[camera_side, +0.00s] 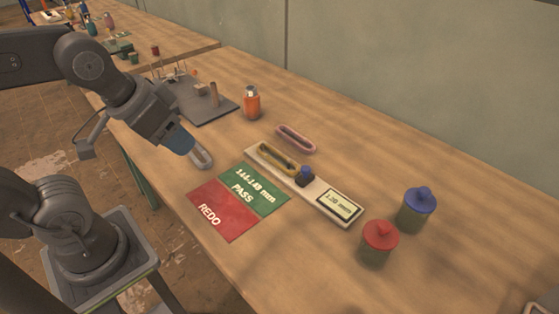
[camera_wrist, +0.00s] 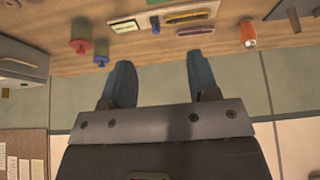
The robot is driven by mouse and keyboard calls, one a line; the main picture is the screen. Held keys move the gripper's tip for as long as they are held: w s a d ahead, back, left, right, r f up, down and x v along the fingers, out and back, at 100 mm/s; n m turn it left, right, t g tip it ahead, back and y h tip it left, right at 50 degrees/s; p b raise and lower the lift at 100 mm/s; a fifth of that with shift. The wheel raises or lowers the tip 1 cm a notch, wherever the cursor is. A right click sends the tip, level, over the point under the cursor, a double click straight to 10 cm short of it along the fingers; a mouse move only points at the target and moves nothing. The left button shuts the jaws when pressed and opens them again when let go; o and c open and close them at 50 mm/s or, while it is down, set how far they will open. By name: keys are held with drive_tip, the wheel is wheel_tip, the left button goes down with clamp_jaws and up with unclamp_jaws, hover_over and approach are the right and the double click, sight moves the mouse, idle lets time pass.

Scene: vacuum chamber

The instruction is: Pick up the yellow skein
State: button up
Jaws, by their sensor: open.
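The yellow skein (camera_side: 278,159) is an oblong loop lying on the left end of a pale measuring gauge (camera_side: 318,188), beside its dark blue block. It also shows near the top of the wrist view (camera_wrist: 187,17). My gripper (camera_side: 201,158) is left of the skein in the side view, apart from it. In the wrist view my gripper (camera_wrist: 160,72) has its two blue fingers spread wide with nothing between them. A pink skein (camera_side: 296,139) lies on the table just behind the gauge.
A green PASS and red REDO mat (camera_side: 226,215) lies in front of the gauge. An orange bottle (camera_side: 252,102) stands behind left, near a grey board (camera_side: 187,101). A blue-lidded jar (camera_side: 416,209) and red-lidded jar (camera_side: 378,243) stand at right.

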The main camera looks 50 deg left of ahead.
drive_tip(key=o, duration=0.4)
drive_tip(key=shift+o, duration=0.2)
drive_tip(key=n+g, duration=0.6)
drive_tip(key=n, duration=1.2)
hover_over(277, 155)
wheel_tip(277, 155, down, 13)
drive_tip(key=f, duration=0.5)
drive_tip(key=d+f, duration=0.1)
drive_tip(key=f, duration=0.2)
drive_tip(key=shift+s, duration=0.35)
drive_tip(key=shift+s+d+f, duration=0.1)
drive_tip(key=shift+f, duration=1.25)
drive_tip(key=shift+s+d+f, duration=0.1)
drive_tip(key=shift+f, duration=1.2)
